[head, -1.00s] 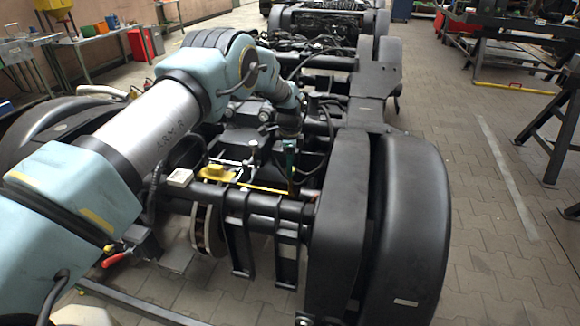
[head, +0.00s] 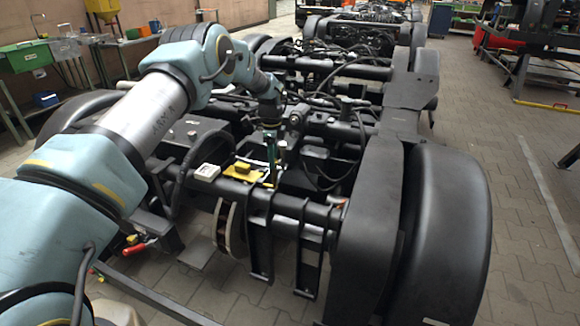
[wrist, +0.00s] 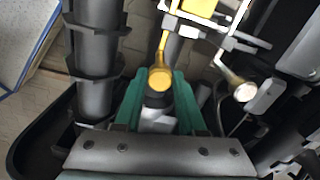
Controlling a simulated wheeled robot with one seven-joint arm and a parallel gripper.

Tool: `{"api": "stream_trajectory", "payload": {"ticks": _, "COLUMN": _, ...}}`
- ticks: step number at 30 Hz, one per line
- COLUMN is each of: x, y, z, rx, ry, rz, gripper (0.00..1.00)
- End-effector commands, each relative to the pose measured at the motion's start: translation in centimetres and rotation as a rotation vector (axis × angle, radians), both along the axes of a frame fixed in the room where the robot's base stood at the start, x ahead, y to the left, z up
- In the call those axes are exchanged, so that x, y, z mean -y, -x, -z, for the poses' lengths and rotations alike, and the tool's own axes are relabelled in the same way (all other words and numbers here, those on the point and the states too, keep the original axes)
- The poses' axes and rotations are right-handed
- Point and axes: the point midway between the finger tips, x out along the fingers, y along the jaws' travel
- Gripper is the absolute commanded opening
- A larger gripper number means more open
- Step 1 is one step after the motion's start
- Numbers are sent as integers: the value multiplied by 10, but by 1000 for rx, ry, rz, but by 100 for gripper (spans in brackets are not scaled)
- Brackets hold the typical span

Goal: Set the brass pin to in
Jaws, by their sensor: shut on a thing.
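The brass pin (wrist: 159,78) shows in the wrist view as a yellow bar with a round end. It runs up to a yellow block (wrist: 201,6). My gripper (wrist: 157,100) has its green fingers on either side of the round end and is shut on it. In the head view my gripper (head: 270,165) points down just right of the yellow block (head: 243,171) on the bogie's cross tube. A thin yellow piece of the pin shows between them. How deep the pin sits is hidden.
A second rod with a pale round tip (wrist: 243,92) lies right of my fingers in the wrist view. A dark tube (wrist: 97,45) is on the left. A white box (head: 207,171) sits left of the yellow block. Cables and frame parts crowd the right; paved floor (head: 520,220) is clear.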

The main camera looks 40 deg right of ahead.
Motion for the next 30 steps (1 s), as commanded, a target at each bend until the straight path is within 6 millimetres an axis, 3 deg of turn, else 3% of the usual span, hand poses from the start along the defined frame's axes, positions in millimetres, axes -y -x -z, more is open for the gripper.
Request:
{"api": "stream_trajectory", "payload": {"ticks": 6, "x": -10, "y": -16, "z": 0, "rx": 2, "ry": -1, "rz": -1, "gripper": 0}}
{"api": "stream_trajectory", "payload": {"ticks": 17, "x": -13, "y": -20, "z": -1, "rx": 5, "ry": -2, "rz": -2, "gripper": 0}}
{"api": "stream_trajectory", "payload": {"ticks": 18, "x": -13, "y": -20, "z": -1, "rx": 5, "ry": -2, "rz": -2, "gripper": 44}}
{"api": "stream_trajectory", "payload": {"ticks": 25, "x": -11, "y": -18, "z": 0, "rx": 3, "ry": -1, "rz": -1, "gripper": 69}}
{"api": "stream_trajectory", "payload": {"ticks": 30, "x": -11, "y": -17, "z": 0, "rx": 1, "ry": -1, "rz": 0, "gripper": 69}}
